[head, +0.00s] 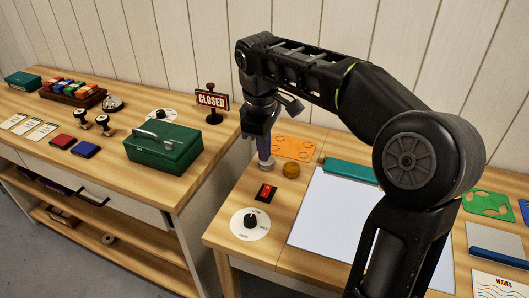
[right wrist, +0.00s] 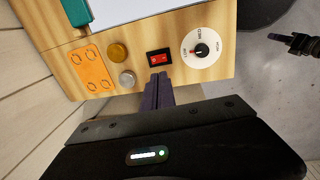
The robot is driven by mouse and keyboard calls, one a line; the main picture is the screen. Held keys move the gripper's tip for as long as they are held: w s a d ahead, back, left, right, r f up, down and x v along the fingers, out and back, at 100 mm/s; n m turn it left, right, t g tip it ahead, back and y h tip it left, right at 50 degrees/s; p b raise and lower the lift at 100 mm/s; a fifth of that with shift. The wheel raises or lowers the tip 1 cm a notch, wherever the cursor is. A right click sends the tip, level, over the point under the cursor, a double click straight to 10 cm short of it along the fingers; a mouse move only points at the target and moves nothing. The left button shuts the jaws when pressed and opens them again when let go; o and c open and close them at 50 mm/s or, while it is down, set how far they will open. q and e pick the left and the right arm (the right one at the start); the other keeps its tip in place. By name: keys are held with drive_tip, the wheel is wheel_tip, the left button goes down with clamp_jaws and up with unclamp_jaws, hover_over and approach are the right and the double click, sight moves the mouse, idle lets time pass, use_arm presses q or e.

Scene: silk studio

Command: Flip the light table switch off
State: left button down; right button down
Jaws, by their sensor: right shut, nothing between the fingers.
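The red rocker switch (head: 266,191) in a black frame sits on the light table's wooden top, left of the pale panel (head: 322,218). The switch also shows in the right wrist view (right wrist: 160,57), its red face uncovered; I cannot tell which side is pressed. My right gripper (head: 265,162) is shut and empty, pointing down just behind the switch. Its purple-grey fingers (right wrist: 157,92) appear close to the switch but apart from it. A dark part at the right edge of the right wrist view looks like my left gripper (right wrist: 292,42); its jaws are unclear.
A dial (head: 250,223) sits in front of the switch. A brown-yellow knob (head: 291,170) and an orange stencil (head: 293,148) lie behind it; a silver knob (right wrist: 127,77) is near the fingers. On the left bench are a green box (head: 162,150) and a CLOSED sign (head: 212,99).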

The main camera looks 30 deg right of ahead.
sight(267, 188)
drive_tip(key=d+t+y+b, duration=0.1)
drive_tip(key=d, duration=0.1)
drive_tip(key=s+d+t+y+b, duration=0.1)
drive_tip(key=shift+s+d+r+y, duration=0.1)
drive_tip(key=shift+d+y, duration=0.2)
drive_tip(key=shift+d, duration=0.05)
idle(0.3)
drive_tip(key=x, duration=1.2)
drive_tip(key=shift+s+d+f, duration=0.1)
drive_tip(key=shift+d+f, duration=0.1)
drive_tip(key=shift+f, duration=0.25)
drive_tip(key=shift+d+f, duration=0.1)
drive_tip(key=shift+f, duration=0.45)
